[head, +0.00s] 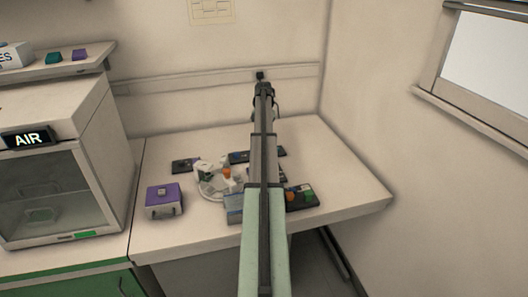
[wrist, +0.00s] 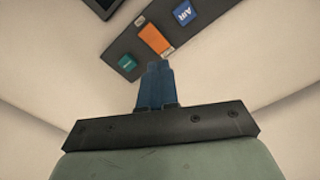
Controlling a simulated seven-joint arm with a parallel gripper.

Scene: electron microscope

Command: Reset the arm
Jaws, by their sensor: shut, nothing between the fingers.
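My arm stretches straight up the middle of the head view, over the white table (head: 345,172). My gripper (head: 261,76) is at its far end, small and dark, in front of the wall rail. In the wrist view my gripper (wrist: 155,66) shows blue fingers pressed together with nothing between them. Just beyond the fingertips in that view is a dark panel (wrist: 122,48) with a teal block (wrist: 127,62), an orange block (wrist: 155,39) and a blue block marked AIR (wrist: 185,13). The fingers appear apart from it, but the gap is hard to judge.
A purple-topped box (head: 163,200), a round white stand (head: 215,183) and dark pads (head: 304,199) lie on the table; my arm hides part of them. A cabinet (head: 55,190) with a glass door stands left. The table's right side is clear, beside the wall.

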